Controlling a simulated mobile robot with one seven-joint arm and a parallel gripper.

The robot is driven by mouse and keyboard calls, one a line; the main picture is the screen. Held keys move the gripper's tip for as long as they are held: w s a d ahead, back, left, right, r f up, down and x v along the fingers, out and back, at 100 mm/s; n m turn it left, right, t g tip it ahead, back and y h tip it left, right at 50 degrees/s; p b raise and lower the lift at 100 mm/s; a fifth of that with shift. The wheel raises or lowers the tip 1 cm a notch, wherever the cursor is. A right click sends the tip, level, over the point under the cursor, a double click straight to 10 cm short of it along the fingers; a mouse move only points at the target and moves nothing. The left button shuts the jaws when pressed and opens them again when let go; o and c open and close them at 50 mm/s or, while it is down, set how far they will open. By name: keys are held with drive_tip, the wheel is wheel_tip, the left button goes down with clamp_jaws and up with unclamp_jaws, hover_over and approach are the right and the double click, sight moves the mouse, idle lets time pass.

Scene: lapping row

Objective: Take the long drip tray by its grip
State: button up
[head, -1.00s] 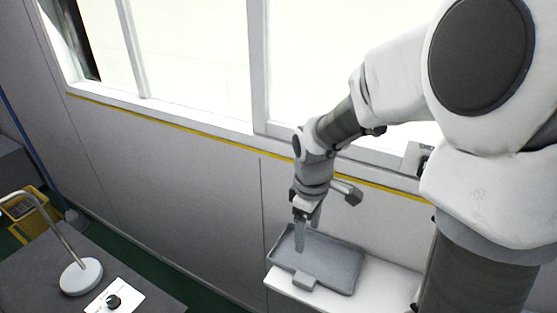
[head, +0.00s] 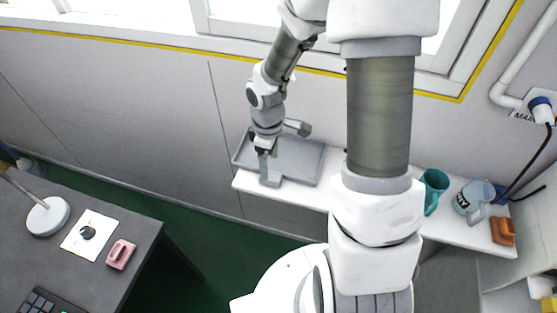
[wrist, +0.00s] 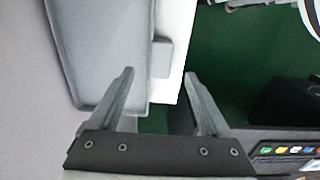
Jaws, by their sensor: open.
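The long drip tray (head: 302,160) is a shallow grey tray with a raised rim. It lies on a white wall shelf under the window. In the head view my gripper (head: 264,170) hides part of the tray's left end.
A dark desk at left holds a lamp (head: 48,216), a knob plate (head: 89,236) and a pink object (head: 120,254). Green floor lies between.

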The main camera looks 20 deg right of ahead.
sight(271, 175)
wheel_tip(271, 175, down, 5)
drive_tip(key=shift+s+d+r+b, duration=0.1)
drive_tip(key=shift+b, duration=0.25)
clamp_jaws()
